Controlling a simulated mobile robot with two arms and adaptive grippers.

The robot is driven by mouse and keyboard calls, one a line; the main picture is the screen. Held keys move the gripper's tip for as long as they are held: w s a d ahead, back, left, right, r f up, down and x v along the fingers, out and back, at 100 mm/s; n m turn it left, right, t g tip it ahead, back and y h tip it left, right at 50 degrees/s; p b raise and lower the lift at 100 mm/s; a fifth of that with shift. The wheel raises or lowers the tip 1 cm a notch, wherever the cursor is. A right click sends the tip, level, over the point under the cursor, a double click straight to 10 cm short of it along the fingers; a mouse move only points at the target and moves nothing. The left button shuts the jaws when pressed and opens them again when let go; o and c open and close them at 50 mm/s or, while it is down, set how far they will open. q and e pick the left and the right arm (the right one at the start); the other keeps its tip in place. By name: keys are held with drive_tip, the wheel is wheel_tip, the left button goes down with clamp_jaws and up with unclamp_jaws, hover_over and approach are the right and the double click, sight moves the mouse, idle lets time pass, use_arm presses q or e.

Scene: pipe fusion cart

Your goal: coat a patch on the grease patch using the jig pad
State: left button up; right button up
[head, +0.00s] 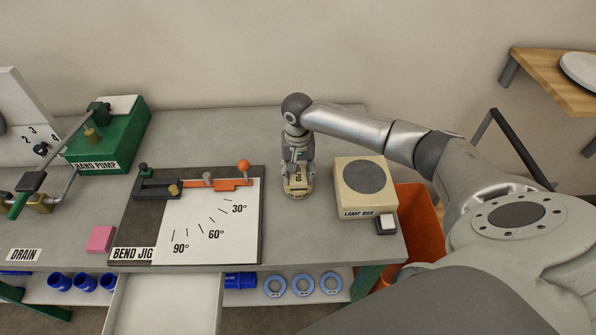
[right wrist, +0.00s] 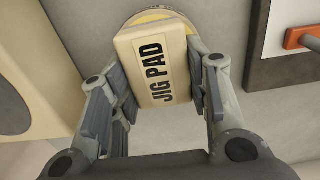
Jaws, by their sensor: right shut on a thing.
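My right gripper (head: 297,172) is shut on the jig pad (right wrist: 155,62), a cream block with a black-lettered label. In the right wrist view the gripper's two fingers press on the pad's opposite sides. Just beyond the pad lies a round, yellow-rimmed disc (right wrist: 150,17) on the grey bench, mostly hidden by the pad. It may be the grease patch, but no label on it can be read. I cannot tell whether the pad touches it. My left gripper is not in view.
The bend jig board (head: 190,245) lies left of my right gripper, with an orange-handled lever (head: 232,183). The lamp box (head: 364,180) stands close on the right. A pink block (head: 101,239) and green hand pump (head: 112,140) are farther left. The bench (head: 230,130) behind is clear.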

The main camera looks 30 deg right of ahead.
drive_tip(key=shift+s+f+p, duration=0.15)
drive_tip(key=shift+p, duration=0.2)
idle(1.3)
wheel_tip(320, 180, up, 5)
drive_tip(key=p, duration=0.6)
drive_tip(key=shift+r+p, duration=0.3)
drive_tip(key=shift+r, duration=0.8)
